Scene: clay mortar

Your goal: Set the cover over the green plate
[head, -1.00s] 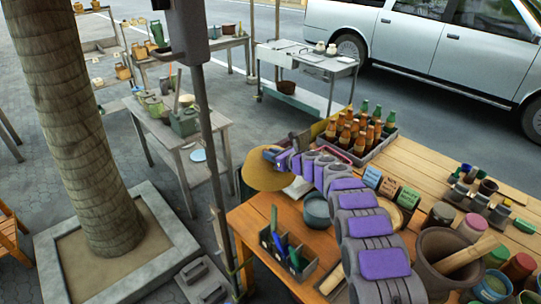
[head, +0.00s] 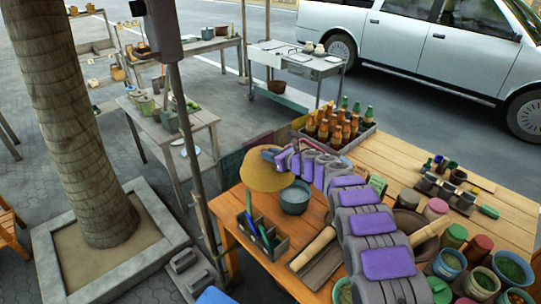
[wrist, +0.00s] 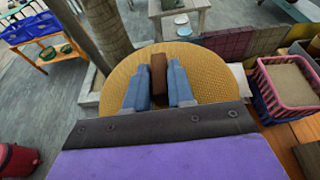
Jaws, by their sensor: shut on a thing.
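My gripper (wrist: 158,88) is shut on the brown knob (wrist: 158,72) of a round, tan woven cover (wrist: 205,75). In the head view the cover (head: 258,178) is held out by my gripper (head: 279,158) near the left end of the wooden table, just left of a grey-blue pot (head: 295,199). I cannot make out the green plate in either view. The cover hides what lies beneath it.
A crate of bottles (head: 338,128) stands at the table's far edge. A divided holder (head: 262,238) and mortar (head: 408,222) stand nearer. A pole (head: 190,135) and tree (head: 85,130) rise to the left. A pink basket (wrist: 290,85) is right of the cover in the wrist view.

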